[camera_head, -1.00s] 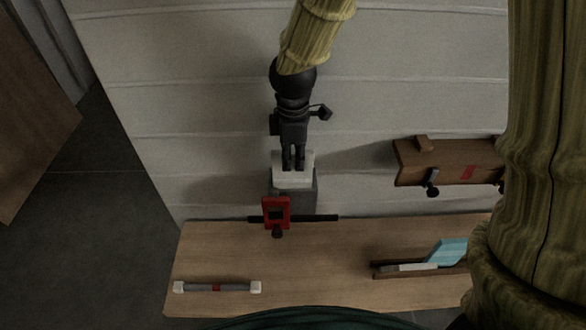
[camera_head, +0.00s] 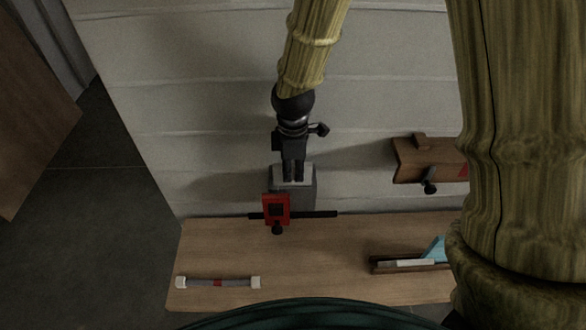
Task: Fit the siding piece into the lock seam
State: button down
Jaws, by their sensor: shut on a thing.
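My gripper (camera_head: 293,173) points down in front of the pale wall, in the middle of the head view. It is shut on a small light-grey piece, which I take to be the siding piece (camera_head: 308,177). The fingers hide part of the piece. The piece is at the top of a darker grey block (camera_head: 306,201) at the wall's foot. I cannot tell whether it is seated in the block or only touching it. The lock seam itself is not clearly visible.
A red clamp (camera_head: 276,209) on a black bar stands before the block. A wooden bench (camera_head: 320,270) carries a white-ended rod (camera_head: 217,282) and a tray (camera_head: 410,266) with a blue item. A brown wooden holder (camera_head: 425,160) is on the wall at right. The bench's middle is clear.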

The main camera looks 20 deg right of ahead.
jog(key=shift+f, duration=0.15)
jog(key=c, duration=1.5)
grip_release()
jog(key=shift+o, duration=0.2)
jog(key=shift+r, duration=0.25)
jog(key=shift+r+b, duration=1.8)
jog(key=shift+r, duration=4.1)
